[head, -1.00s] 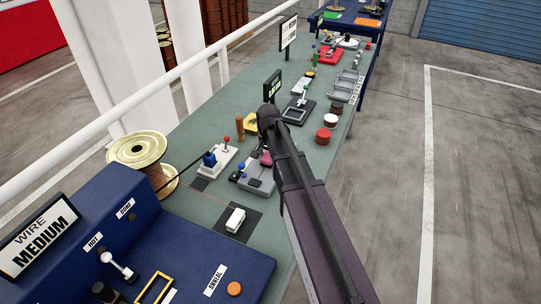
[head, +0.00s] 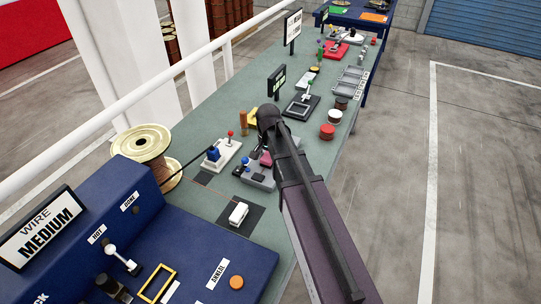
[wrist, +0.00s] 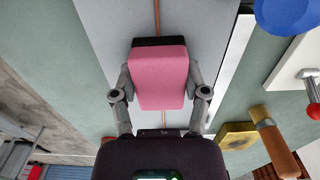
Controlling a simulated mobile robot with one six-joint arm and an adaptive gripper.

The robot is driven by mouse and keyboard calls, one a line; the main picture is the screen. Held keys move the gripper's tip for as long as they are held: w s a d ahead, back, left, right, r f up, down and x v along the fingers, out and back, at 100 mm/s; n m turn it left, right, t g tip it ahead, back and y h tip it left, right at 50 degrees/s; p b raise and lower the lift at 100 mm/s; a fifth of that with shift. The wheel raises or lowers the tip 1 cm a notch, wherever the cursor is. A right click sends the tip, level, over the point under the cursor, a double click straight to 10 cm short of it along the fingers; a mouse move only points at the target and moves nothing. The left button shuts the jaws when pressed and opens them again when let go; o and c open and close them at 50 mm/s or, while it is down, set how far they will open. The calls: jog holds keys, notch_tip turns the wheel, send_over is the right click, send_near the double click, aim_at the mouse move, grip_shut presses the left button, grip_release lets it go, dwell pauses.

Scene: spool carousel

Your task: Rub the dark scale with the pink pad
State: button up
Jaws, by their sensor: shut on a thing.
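My gripper (wrist: 160,95) is shut on the pink pad (wrist: 158,75), with one finger on each side of it. A dark strip (wrist: 160,42) shows along the pad's far edge; I cannot tell whether it belongs to the pad. A thin copper-coloured wire (wrist: 157,18) runs along a grey block (wrist: 112,30) and passes behind the pad. I cannot tell whether pad and wire touch. No dark scale can be made out on the visible wire. In the head view the pad (head: 265,158) is a small pink patch beside my arm, above the grey fixture (head: 261,178).
A white fixture with a blue block (head: 213,154) and a red-knobbed lever (head: 230,134) stands left of the grey fixture. A yellow block with a wooden handle (wrist: 268,140) is close by. A white block (head: 238,213) lies nearer, beside the blue wire machine (head: 190,250). A spool (head: 142,143) stands behind.

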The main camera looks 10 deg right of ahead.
jog(key=shift+s+a, duration=0.35)
jog(key=shift+s, duration=0.1)
jog(key=shift+r, duration=0.15)
notch_tip(320, 180, up, 6)
jog(key=p, duration=0.6)
dwell(0.5)
jog(key=shift+r+p, duration=1.45)
jog(key=shift+p, duration=0.2)
jog(key=shift+f, duration=0.1)
